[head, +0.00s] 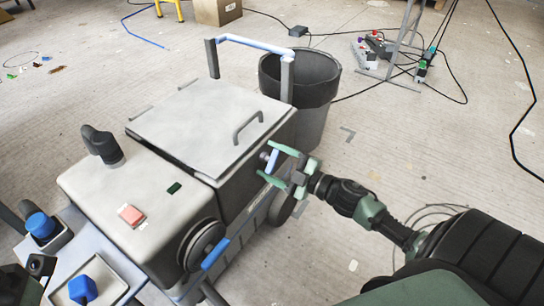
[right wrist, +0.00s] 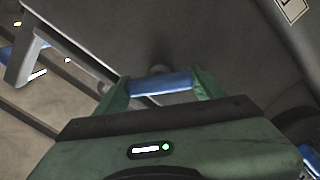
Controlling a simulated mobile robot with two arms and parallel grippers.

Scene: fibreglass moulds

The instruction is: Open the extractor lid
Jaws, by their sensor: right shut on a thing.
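The extractor (head: 130,220) is a pale grey wheeled machine in the head view. Its lid (head: 195,125) is a flat light panel with a grey bar handle (head: 248,127), lying flat over the rear box. A small blue latch handle (head: 271,161) sits on the box's right side, below the lid. My right gripper (head: 279,165) is shut on this latch handle. In the right wrist view the blue bar (right wrist: 160,84) lies between the two green fingers, in front of the grey side wall.
A dark bin (head: 318,95) stands behind the extractor, close to its blue push bar (head: 255,45). A cardboard box (head: 217,10) is at the back. Cables and a power strip (head: 425,65) lie at the upper right. The floor right of the extractor is mostly clear.

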